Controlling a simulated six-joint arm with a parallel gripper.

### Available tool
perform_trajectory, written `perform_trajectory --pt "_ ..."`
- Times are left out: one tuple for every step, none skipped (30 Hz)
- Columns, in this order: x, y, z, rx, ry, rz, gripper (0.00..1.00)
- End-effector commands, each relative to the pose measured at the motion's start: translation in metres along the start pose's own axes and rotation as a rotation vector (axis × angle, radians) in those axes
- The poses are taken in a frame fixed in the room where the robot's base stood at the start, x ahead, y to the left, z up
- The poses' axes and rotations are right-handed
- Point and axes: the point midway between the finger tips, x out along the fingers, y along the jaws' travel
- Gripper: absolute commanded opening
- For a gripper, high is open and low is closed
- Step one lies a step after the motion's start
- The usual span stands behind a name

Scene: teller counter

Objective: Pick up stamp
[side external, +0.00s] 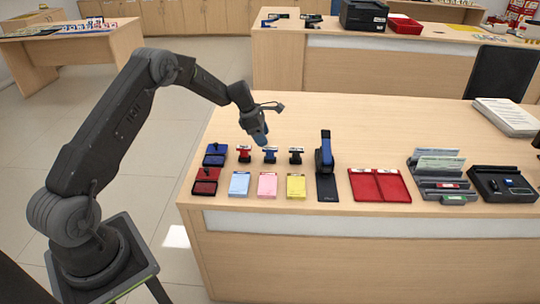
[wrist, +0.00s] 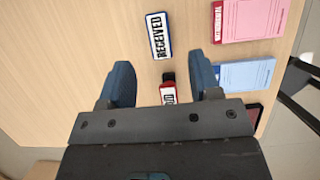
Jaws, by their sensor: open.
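Three small stamps stand in a row on the counter: a red one (side external: 244,154), a blue one (side external: 270,155) and a black one (side external: 295,156). My gripper (side external: 260,139) is above the counter, near the red and blue stamps. In the wrist view my gripper (wrist: 162,80) is open, with blue fingers and nothing held. The red stamp (wrist: 168,94) shows between the fingers, its label partly hidden by the gripper body. The blue-edged stamp marked RECEIVED (wrist: 158,36) lies beyond the fingertips. The black stamp is not visible in the wrist view.
Blue (side external: 215,155) and red (side external: 206,181) ink pads are left of the stamps. Blue (side external: 239,185), pink (side external: 267,185) and yellow (side external: 296,187) slip pads lie in front. A tall dark-blue device (side external: 324,157) stands to the right. The counter behind the stamps is clear.

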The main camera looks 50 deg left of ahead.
Motion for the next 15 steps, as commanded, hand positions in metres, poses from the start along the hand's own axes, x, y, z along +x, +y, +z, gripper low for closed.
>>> perform_trajectory --pt "0.010 0.000 0.000 0.001 0.001 -0.001 0.57" --pt "0.015 0.000 0.000 0.002 0.001 -0.001 0.57" --pt "0.020 -0.001 0.000 0.002 0.001 -0.002 0.57" --pt "0.023 0.000 0.001 0.003 0.001 -0.001 0.57" --pt "0.025 0.000 0.001 0.003 0.001 0.000 0.57" --pt "0.028 0.000 0.001 0.003 0.001 0.000 0.57" --pt "0.029 0.000 0.001 0.003 0.001 0.000 0.57" --pt "0.031 0.000 0.001 0.003 0.001 0.001 0.57" --pt "0.033 0.000 0.001 0.003 0.001 0.000 0.57" --pt "0.035 0.000 0.001 0.003 0.001 0.000 0.57" --pt "0.038 0.000 0.001 0.003 0.001 0.000 0.57" --pt "0.044 0.000 0.001 0.003 0.001 -0.001 0.57" --pt "0.049 -0.001 0.002 0.003 0.001 -0.001 0.57" --pt "0.053 -0.001 0.002 0.003 0.001 -0.002 0.57" --pt "0.060 -0.001 0.003 0.003 0.001 -0.002 0.57"
